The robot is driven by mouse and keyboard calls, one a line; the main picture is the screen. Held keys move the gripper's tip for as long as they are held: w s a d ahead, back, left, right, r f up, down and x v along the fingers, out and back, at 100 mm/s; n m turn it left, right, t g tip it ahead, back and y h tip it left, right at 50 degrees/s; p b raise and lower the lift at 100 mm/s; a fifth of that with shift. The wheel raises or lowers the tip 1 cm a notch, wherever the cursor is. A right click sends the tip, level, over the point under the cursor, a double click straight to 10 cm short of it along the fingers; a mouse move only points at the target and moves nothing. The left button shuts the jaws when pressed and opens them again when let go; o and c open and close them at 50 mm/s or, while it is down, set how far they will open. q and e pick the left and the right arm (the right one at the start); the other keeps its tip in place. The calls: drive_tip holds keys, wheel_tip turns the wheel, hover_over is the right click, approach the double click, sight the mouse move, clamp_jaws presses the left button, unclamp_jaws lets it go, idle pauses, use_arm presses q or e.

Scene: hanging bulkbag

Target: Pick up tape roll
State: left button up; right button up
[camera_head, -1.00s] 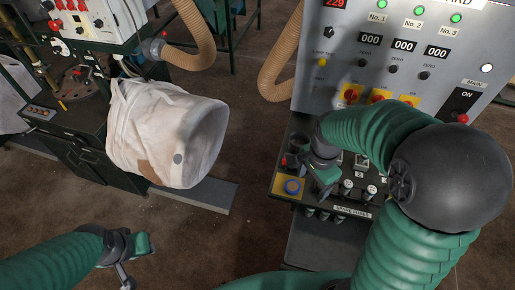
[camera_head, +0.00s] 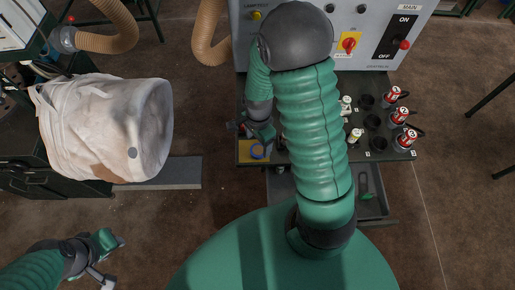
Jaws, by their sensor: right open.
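The tape roll (camera_head: 258,152) is a small blue ring lying on a yellow square (camera_head: 245,157) at the left front corner of the panel's black shelf. My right gripper (camera_head: 259,137) is open just behind and above the roll, close to it. Its fingers hide part of the roll's far side, and I cannot tell if they touch it. My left gripper (camera_head: 112,257) is open and empty over the floor at the lower left, far from the roll.
The control panel (camera_head: 385,45) rises behind. A grey tray (camera_head: 371,205) sits below the shelf. A white bulk bag (camera_head: 105,125) hangs at the left. Brown floor lies between.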

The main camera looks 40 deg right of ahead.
sight(259, 149)
drive_tip(key=f, duration=0.1)
drive_tip(key=s+f, duration=0.1)
drive_tip(key=shift+f, duration=0.3)
drive_tip(key=shift+w+a+f, duration=0.1)
drive_tip(key=shift+f, duration=0.1)
drive_tip(key=shift+w+a, duration=0.15)
drive_tip(key=shift+w, duration=0.1)
drive_tip(key=shift+s+d, duration=0.15)
drive_tip(key=shift+d, duration=0.05)
drive_tip(key=c, duration=1.2)
drive_tip(key=shift+c, duration=1.1)
